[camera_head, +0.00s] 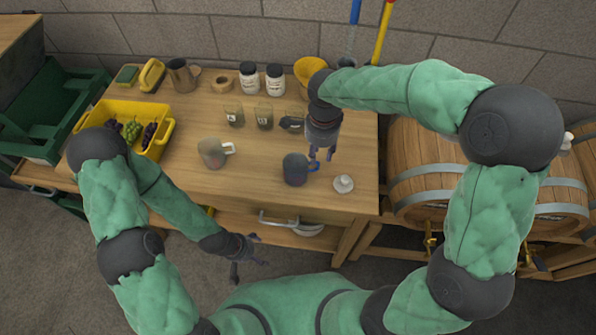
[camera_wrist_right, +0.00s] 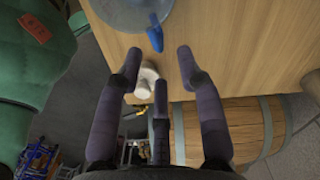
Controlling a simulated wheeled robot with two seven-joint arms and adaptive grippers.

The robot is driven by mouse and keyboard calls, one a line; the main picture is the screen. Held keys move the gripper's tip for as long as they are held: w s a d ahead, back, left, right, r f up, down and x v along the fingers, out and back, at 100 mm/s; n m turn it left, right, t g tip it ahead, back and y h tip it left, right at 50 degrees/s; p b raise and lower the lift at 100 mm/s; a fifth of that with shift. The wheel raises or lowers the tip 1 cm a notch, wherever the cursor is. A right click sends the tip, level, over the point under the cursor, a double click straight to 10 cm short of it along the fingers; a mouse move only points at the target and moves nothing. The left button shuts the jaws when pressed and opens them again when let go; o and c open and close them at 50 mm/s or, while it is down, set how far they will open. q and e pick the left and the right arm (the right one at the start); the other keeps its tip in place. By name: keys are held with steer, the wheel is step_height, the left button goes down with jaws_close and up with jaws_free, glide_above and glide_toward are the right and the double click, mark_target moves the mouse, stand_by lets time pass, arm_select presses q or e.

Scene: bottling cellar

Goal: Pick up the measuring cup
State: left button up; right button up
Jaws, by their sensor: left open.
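A round vessel with a blue handle (camera_head: 296,170) stands near the table's front edge, and looks dark in the head view. In the right wrist view it is a clear round vessel (camera_wrist_right: 122,12) with its blue handle pointing down the picture. A second cup with a pale handle (camera_head: 211,153) stands to its left; I cannot tell for sure which is the measuring cup. My right gripper (camera_head: 322,154) is open and empty beside the blue handle; its spread fingers show in the right wrist view (camera_wrist_right: 160,62). My left gripper (camera_head: 243,260) is open and empty, in front of the table.
A small white knobbed object (camera_head: 343,184) sits right of the blue-handled vessel. Small glasses (camera_head: 264,118) and white jars (camera_head: 249,78) stand behind. A yellow crate (camera_head: 109,108) of grapes is at left. Barrels (camera_head: 425,175) flank the table's right. Bare wood (camera_head: 260,185) lies between the cups.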

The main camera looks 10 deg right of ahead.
mark_target(318, 163)
steer(key=shift+f+b, duration=1.15)
steer(key=shift+f, duration=1.55)
jaws_close()
